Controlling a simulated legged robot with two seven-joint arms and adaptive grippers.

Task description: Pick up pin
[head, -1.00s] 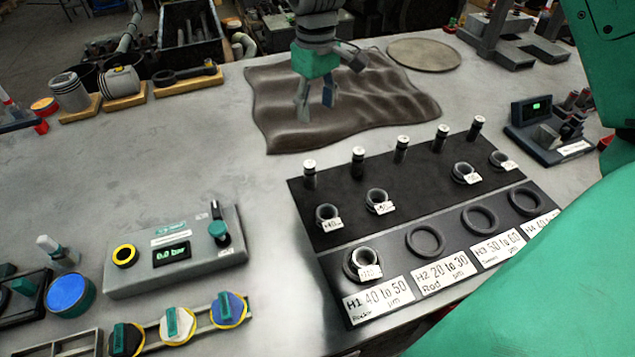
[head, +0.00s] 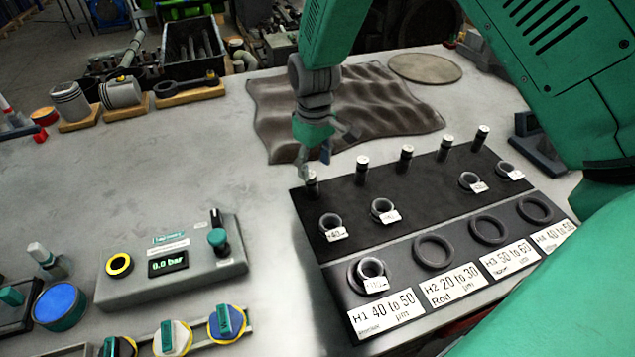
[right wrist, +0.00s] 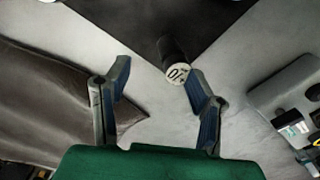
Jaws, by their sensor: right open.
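Several dark pins with pale caps stand in a row along the back edge of the black board (head: 345,210). The leftmost pin (head: 312,186) stands upright at the board's back left corner. My right gripper (head: 316,164) is open and empty just above and behind this pin, partly overlapping it. In the right wrist view a dark pin (right wrist: 173,52) with a marked pale cap lies just ahead of the open right gripper (right wrist: 158,70), closer to the right-hand finger. I cannot tell whether that finger touches it. My left gripper is not in view.
Small tagged rings and larger black rings (head: 434,252) sit on the board above the white labels. A grey pressure box (head: 172,262) stands at the left. A brown crumpled cloth (head: 270,120) lies behind the pins. Bare table lies left of the board.

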